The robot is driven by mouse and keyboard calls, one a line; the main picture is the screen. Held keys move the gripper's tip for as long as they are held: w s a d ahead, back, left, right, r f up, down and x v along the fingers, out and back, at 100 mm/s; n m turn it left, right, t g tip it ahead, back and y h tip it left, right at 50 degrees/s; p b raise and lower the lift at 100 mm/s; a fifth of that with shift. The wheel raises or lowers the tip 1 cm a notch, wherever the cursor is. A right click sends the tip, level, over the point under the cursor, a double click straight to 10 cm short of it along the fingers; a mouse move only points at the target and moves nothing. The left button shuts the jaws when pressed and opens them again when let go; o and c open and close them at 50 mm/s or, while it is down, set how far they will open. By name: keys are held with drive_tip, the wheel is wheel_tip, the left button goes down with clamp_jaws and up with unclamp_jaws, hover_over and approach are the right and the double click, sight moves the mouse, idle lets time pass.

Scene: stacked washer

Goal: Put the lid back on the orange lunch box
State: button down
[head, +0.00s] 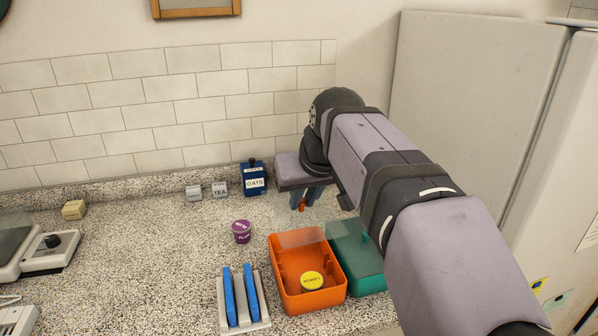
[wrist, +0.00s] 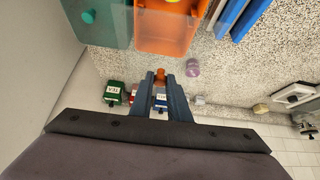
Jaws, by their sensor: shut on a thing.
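The orange lunch box (head: 309,301) stands open on the counter, with a yellow-lidded round pot (head: 312,281) inside it. The box also shows at the top of the wrist view (wrist: 165,38). My gripper (head: 303,204) is above the counter behind the box, shut on a small orange knob (wrist: 160,76). The knob appears to belong to a clear lid; a pale see-through pane (head: 300,238) overlaps the box's far end in the head view. The lid's outline is faint, and I cannot tell its exact height or whether it touches the rim.
A teal box (head: 358,262) stands close to the orange box's right. A rack with blue upright pieces (head: 240,297) is at its front left. A purple pot (head: 241,231) and a blue OATS tin (head: 253,179) stand behind. The counter at left centre is clear.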

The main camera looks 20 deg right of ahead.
sight(306, 219)
drive_tip(key=shift+s+f, duration=0.35)
drive_tip(key=shift+f, duration=0.2)
drive_tip(key=shift+s+f, duration=0.3)
drive_tip(key=shift+f, duration=0.2)
drive_tip(key=shift+s+f, duration=0.35)
drive_tip(key=shift+s, duration=0.2)
drive_tip(key=shift+f, duration=0.15)
wheel_tip(306, 219, down, 6)
drive_tip(key=b, duration=0.5)
drive_tip(key=shift+b, duration=0.3)
drive_tip(key=shift+f, duration=0.25)
idle(1.2)
drive_tip(key=c, duration=1.1)
unclamp_jaws()
drive_tip(key=shift+r, duration=0.1)
